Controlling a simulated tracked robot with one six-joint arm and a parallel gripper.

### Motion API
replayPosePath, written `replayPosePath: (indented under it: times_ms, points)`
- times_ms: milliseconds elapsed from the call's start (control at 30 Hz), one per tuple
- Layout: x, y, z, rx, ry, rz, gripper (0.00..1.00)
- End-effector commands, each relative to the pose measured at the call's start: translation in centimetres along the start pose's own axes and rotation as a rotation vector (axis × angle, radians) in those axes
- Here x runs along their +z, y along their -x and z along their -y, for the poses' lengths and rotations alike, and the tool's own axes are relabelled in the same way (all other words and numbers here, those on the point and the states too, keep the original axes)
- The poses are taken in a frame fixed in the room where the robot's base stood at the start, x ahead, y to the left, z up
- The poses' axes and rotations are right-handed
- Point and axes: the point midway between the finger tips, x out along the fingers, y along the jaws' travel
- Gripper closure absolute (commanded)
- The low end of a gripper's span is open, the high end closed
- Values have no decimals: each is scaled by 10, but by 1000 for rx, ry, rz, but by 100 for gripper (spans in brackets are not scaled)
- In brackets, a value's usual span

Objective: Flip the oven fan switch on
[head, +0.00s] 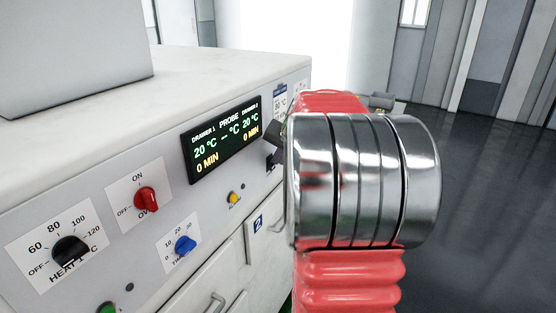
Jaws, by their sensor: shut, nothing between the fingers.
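The oven's white control panel (100,226) runs along the left. A red knob (146,199) sits on a plate marked ON and OFF, with its lower label partly covered. I cannot pick out a switch labelled as the fan. A small dark part (271,159) shows on the panel beside my arm, too small to identify. My red and chrome arm covers the panel's far right end. Of my gripper (275,134), only a dark piece seems to show at the arm's left edge, close to the panel. It is shut and empty, with its tips mostly hidden.
A black display (223,138) reads 20 °C and 0 MIN for both drawers. A black heat knob (71,250), a blue timer knob (185,245) and a yellow button (233,198) are nearby. A grey box (75,50) stands on top. The dark floor (490,200) at right is clear.

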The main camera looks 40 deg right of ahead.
Motion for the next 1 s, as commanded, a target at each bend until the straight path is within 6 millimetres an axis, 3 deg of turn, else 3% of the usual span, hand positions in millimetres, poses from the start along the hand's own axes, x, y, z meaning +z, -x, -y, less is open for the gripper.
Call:
replayPosePath:
  times_ms: [667, 1000]
  points:
    - [-5, 10, 6, -1, 1, 0, 100]
    - [-8, 21, -9, -1, 2, 0, 100]
